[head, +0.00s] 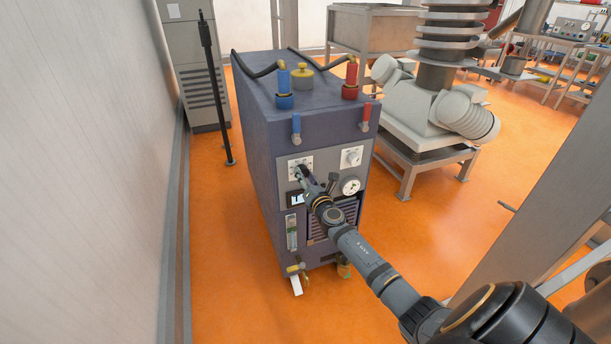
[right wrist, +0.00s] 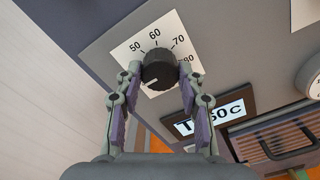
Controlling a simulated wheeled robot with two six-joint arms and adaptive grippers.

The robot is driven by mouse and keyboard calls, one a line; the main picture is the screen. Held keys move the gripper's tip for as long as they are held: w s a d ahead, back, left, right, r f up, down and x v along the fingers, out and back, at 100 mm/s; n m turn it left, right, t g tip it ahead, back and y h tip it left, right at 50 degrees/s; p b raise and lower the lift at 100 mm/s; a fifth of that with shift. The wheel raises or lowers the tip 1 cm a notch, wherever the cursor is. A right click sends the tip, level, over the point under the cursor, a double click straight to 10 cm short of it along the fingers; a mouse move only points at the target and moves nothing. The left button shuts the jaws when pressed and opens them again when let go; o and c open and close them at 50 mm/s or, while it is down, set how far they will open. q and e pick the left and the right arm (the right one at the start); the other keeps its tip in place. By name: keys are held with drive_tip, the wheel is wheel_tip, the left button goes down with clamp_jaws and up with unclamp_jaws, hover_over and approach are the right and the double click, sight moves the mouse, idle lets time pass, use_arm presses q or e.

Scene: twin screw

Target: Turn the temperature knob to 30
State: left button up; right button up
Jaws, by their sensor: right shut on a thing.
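The temperature knob (right wrist: 158,68) is black and round, on a white dial plate (right wrist: 132,44) marked 50, 60, 70 and 80 in the right wrist view. A pale pointer line on the knob's face slants to the lower left. My right gripper (right wrist: 158,80) has a finger on each side of the knob and is shut on it. In the head view my right gripper (head: 302,174) reaches the upper left of the machine's front panel, covering most of the knob. A display (right wrist: 222,112) below right shows a T and a C; a finger partly hides its number. My left gripper is not in view.
The dark blue machine (head: 265,130) stands on the orange floor. A second white dial (head: 352,157) and a round gauge (head: 351,186) are right of my gripper. Blue (head: 284,85) and red (head: 351,80) hose fittings stand on top. A wall is on the left.

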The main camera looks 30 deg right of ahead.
drive_tip(key=shift+f+n+p, duration=0.15)
drive_tip(key=shift+n+p, duration=0.2)
drive_tip(key=shift+n, duration=1.75)
drive_tip(key=o, duration=1.2)
drive_tip(key=v, duration=1.2)
drive_tip(key=shift+s, duration=0.1)
